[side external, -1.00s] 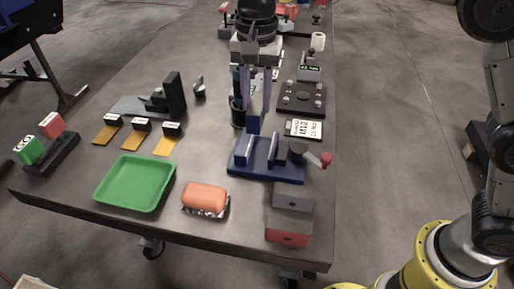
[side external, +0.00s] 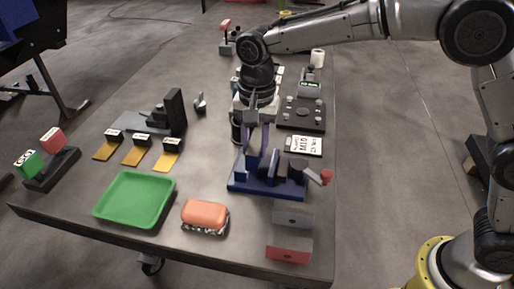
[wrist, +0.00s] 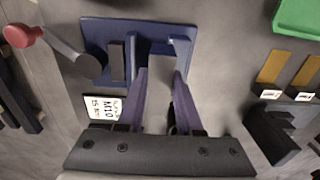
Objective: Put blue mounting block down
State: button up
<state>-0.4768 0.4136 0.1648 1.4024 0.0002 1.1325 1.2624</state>
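The blue mounting block (side external: 252,161) is between the fingers of my gripper (side external: 258,150), low over the blue vise-like fixture (side external: 238,187) on the table. In the wrist view the fingers (wrist: 161,80) close on both sides of the block (wrist: 162,68), whose top looks grey there. The block is between the fixture's grey jaw (wrist: 117,61) and its upright blue end wall (wrist: 181,47). Whether its underside touches the fixture base is hidden. The fixture's red-knobbed handle (side external: 326,177) points right.
A green tray (side external: 112,213) and an orange block on foil (side external: 205,215) lie in front. A grey and red box (side external: 290,235) stands near the front right edge. A printed label card (side external: 304,145) and a dark control panel (side external: 303,116) are behind the fixture. Yellow-tabbed pieces (side external: 137,156) lie left.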

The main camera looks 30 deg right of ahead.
aim_at(256, 141)
jog(key=o, duration=0.3)
jog(key=shift+s+d+f+g, duration=0.1)
jog(key=shift+s+f+g, duration=0.05)
jog(key=shift+f, duration=0.25)
jog(key=shift+s+d+f+g, duration=0.1)
jog(key=shift+s+f+g, duration=0.05)
jog(key=shift+f, duration=0.25)
jog(key=shift+r, duration=0.15)
jog(key=shift+w+a, duration=0.1)
notch_tip(256, 141, up, 14)
jog(key=shift+w+d, duration=0.3)
jog(key=shift+w, duration=0.15)
